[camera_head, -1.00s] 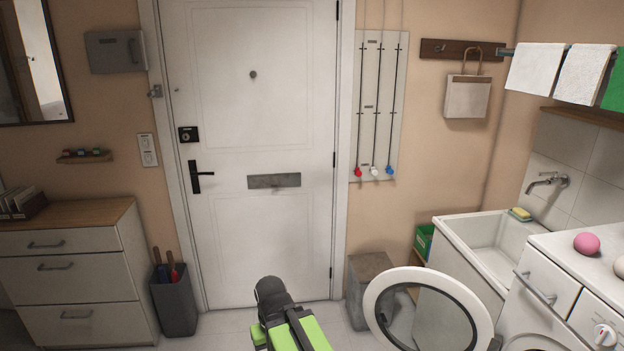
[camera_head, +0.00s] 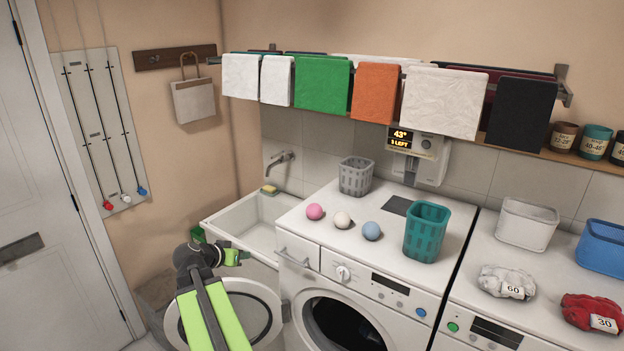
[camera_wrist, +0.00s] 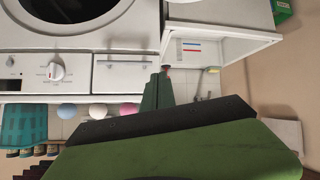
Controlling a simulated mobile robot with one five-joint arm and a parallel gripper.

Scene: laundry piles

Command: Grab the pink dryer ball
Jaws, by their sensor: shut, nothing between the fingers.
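The pink dryer ball (camera_head: 314,211) sits on top of the left white washing machine, at the left end of a row with a white ball (camera_head: 342,219) and a blue ball (camera_head: 371,231).
A grey basket (camera_head: 356,176) stands behind the balls and a teal basket (camera_head: 427,232) to their right. The open round washer door (camera_head: 262,318) is below my arm. The sink (camera_head: 222,221) lies left of the machine. Towels hang above.

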